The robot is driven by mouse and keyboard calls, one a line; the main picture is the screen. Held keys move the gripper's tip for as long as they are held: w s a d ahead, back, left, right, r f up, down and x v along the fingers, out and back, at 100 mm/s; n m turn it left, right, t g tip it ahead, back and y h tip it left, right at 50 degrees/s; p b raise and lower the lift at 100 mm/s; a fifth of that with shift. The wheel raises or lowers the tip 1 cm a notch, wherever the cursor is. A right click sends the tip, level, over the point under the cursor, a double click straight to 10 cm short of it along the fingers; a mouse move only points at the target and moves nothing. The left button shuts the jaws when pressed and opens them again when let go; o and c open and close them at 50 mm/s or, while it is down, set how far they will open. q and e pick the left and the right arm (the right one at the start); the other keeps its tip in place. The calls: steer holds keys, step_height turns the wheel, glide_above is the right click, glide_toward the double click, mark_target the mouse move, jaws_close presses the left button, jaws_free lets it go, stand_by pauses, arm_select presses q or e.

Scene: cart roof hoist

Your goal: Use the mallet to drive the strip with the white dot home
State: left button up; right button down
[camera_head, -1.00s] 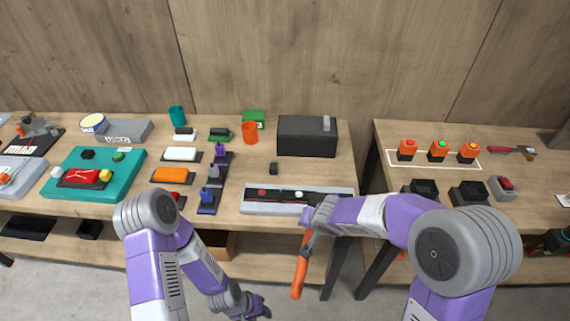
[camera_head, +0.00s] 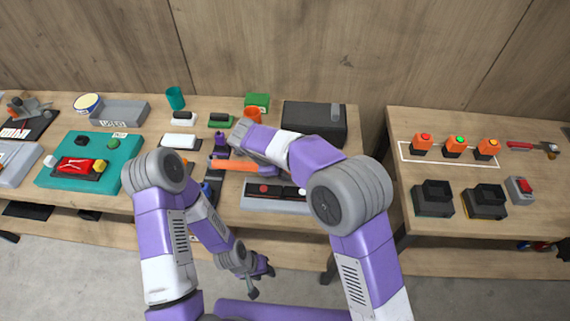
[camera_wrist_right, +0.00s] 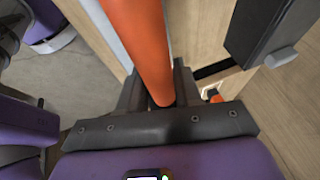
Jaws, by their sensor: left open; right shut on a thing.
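The strip with the white dot (camera_head: 302,190) is dark and lies in a light grey tray (camera_head: 262,206) at the front of the middle table. A strip with a red dot (camera_head: 264,188) lies to its left. My right arm covers the tray's right part. My right gripper (camera_head: 246,152) is shut on the orange handle of the mallet (camera_head: 232,165), which lies roughly level above the table, left of the tray's top edge. The handle also fills the fingers in the right wrist view (camera_wrist_right: 142,40). The mallet's head is not clear. My left gripper (camera_head: 262,282) is open and empty, low in front of the table.
A teal board (camera_head: 60,160) lies far left. A gap separates the right table (camera_head: 450,230).

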steer(key=shift+s+f, duration=0.1)
steer(key=shift+f, duration=0.45)
steer(key=b, duration=0.2)
glide_above(290, 187)
steer(key=s+a, duration=0.1)
steer(key=a, duration=0.1)
steer(key=shift+s+d+f, duration=0.15)
steer(key=shift+f, duration=2)
steer(key=shift+f, duration=0.15)
steer(key=shift+f+b, duration=0.8)
steer(key=shift+b, duration=0.3)
steer(key=shift+r+p, duration=1.25)
steer(key=shift+r, duration=2.3)
